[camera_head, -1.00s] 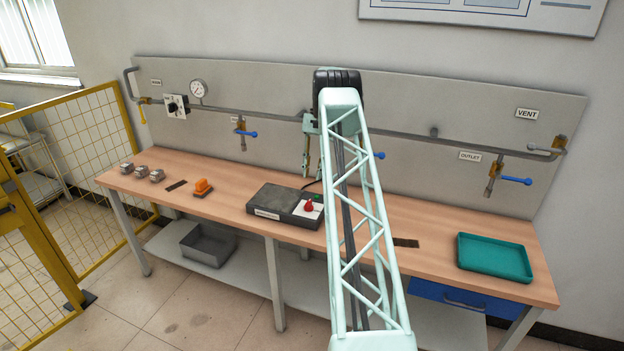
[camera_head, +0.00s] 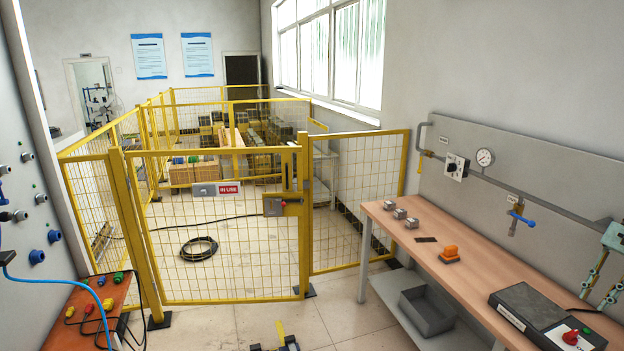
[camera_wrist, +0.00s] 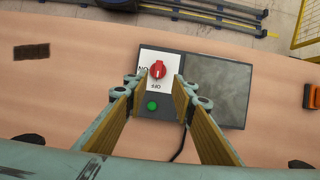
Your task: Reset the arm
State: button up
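My gripper (camera_wrist: 154,88) is open and empty in the wrist view. Its two fingers stand apart on either side of the control panel of the dark heater box (camera_wrist: 216,88). The red knob (camera_wrist: 157,69) and the green button (camera_wrist: 152,105) show between them, with ON and OFF marks on the white plate. In the head view, part of my gripper (camera_head: 600,286) shows at the right edge, pointing down over the bench behind the heater box (camera_head: 528,308). The red knob (camera_head: 571,337) shows near the bottom right. The rest of my arm is out of the head view.
The wooden bench (camera_head: 455,283) carries an orange block (camera_head: 449,252) and several small metal blocks (camera_head: 400,214). A panel with a gauge (camera_head: 485,157) and blue-handled valve (camera_head: 523,219) stands behind it. A yellow mesh gate (camera_head: 225,245) stands left across open floor.

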jog(key=w+a+r+n+h+b, duration=0.15)
jog(key=w+a+r, duration=0.25)
jog(key=a+r, duration=0.5)
jog(key=w+a+r+n+b, duration=0.15)
jog(key=w+a+r, duration=0.25)
jog(key=a+r, duration=0.55)
jog(key=s+a+r+n+h+b, duration=0.15)
jog(key=a+r, duration=0.25)
jog(key=a, duration=0.4)
jog(key=s+a+r+n+t, duration=0.1)
jog(key=s+a+r, duration=0.1)
jog(key=a+r, duration=0.5)
jog(key=s+a+r+n+b, duration=0.1)
jog(key=s+a+r+n, duration=0.1)
jog(key=a, duration=0.8)
jog(key=s+a+r+n+t+h+b, duration=0.1)
jog(key=s+a+r+n+t+b, duration=0.15)
jog(key=s+a, duration=1.55)
jog(key=s+a+f+n, duration=0.1)
jog(key=s+a+f, duration=0.2)
jog(key=s, duration=0.3)
jog(key=s+a+f+n+t+b, duration=0.1)
jog(key=s+a+f+n, duration=0.1)
jog(key=s+a, duration=0.3)
jog(key=s+a+f+n+b, duration=0.1)
jog(key=s+a+f+n, duration=0.1)
jog(key=s+a+f, duration=0.3)
jog(key=shift+s, duration=2.2)
